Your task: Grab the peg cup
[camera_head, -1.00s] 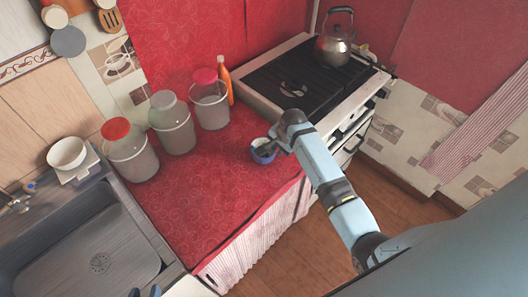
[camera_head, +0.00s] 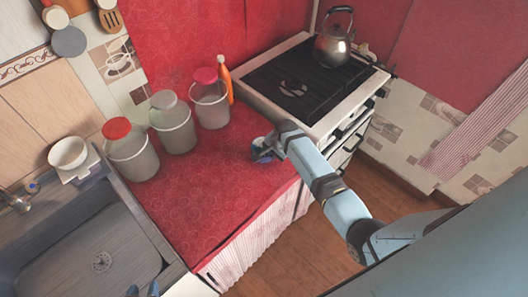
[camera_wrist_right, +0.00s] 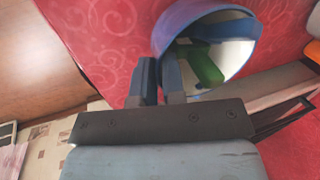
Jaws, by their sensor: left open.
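The peg cup (camera_wrist_right: 240,24) is blue outside and pale inside, with a green piece (camera_wrist_right: 207,66) in it. It fills the upper middle of the right wrist view. In the head view the cup (camera_head: 260,154) is a small blue shape on or just above the red counter, mostly covered by my right gripper (camera_head: 267,149). In the wrist view the right gripper's fingers (camera_wrist_right: 159,80) are close together at the cup's near wall, one outside and one over the inside, with the wall between them. My left gripper (camera_head: 143,290) is open and empty at the bottom edge.
Three lidded jars (camera_head: 131,152) (camera_head: 174,125) (camera_head: 210,100) and an orange bottle (camera_head: 225,80) stand along the counter's back. A stove (camera_head: 307,84) with a kettle (camera_head: 334,45) is at right, a sink (camera_head: 95,250) at left. The counter's front middle (camera_head: 205,205) is clear.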

